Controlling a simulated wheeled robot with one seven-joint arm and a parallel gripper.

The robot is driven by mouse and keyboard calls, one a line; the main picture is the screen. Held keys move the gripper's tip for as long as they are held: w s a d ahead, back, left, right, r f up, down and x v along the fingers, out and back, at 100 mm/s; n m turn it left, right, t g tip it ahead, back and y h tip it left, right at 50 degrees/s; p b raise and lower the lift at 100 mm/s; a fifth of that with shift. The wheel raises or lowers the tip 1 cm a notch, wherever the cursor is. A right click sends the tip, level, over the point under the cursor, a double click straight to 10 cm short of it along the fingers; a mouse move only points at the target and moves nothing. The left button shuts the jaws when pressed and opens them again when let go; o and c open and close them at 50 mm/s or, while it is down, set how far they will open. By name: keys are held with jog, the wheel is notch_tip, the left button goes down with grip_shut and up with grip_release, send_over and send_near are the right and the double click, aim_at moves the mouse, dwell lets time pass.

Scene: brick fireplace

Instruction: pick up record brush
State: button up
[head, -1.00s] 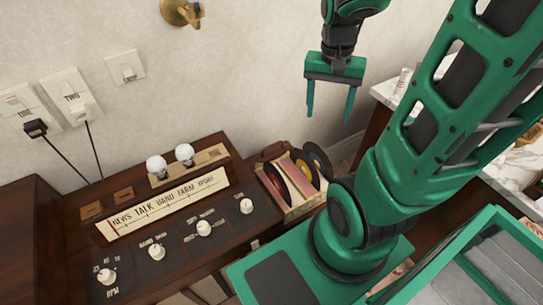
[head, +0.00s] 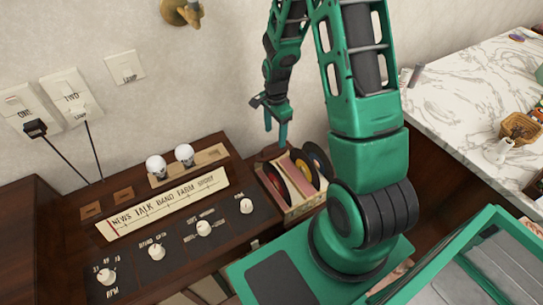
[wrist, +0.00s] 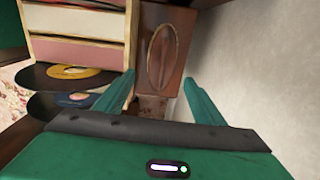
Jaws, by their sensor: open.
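A reddish-brown wooden block with an oval inset, which looks like the record brush (wrist: 163,48), lies just beyond my fingertips in the wrist view. In the head view this brush (head: 270,153) shows as a small dark shape at the back end of the record crate, partly hidden by my fingers. My gripper (head: 276,134) is above it, pointing down. In the wrist view my gripper (wrist: 159,84) is open and empty, its two green fingers apart on either side of the block's near end. I cannot tell the exact height gap.
The record crate (head: 301,209) with several records stands right beside the brush. The wall (wrist: 255,60) is close on the other side. A wooden radio console (head: 170,212) with knobs and two white-topped shakers is left of the crate. A marble counter (head: 470,85) is at right.

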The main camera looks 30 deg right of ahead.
aim_at(272, 151)
notch_tip(272, 151, down, 6)
jog(key=shift+r, duration=0.2)
jog(key=shift+w+a+f, duration=0.1)
jog(key=shift+a+f, duration=0.1)
jog(key=shift+f, duration=1.15)
jog(key=shift+w+a+f, duration=0.1)
jog(key=shift+a+f, duration=0.05)
jog(key=shift+f, duration=1.2)
jog(key=shift+c, duration=0.3)
jog(key=c, duration=0.9)
jog(key=shift+r, duration=0.2)
jog(key=shift+c, duration=0.2)
notch_tip(272, 151, up, 10)
jog(key=shift+f, duration=0.15)
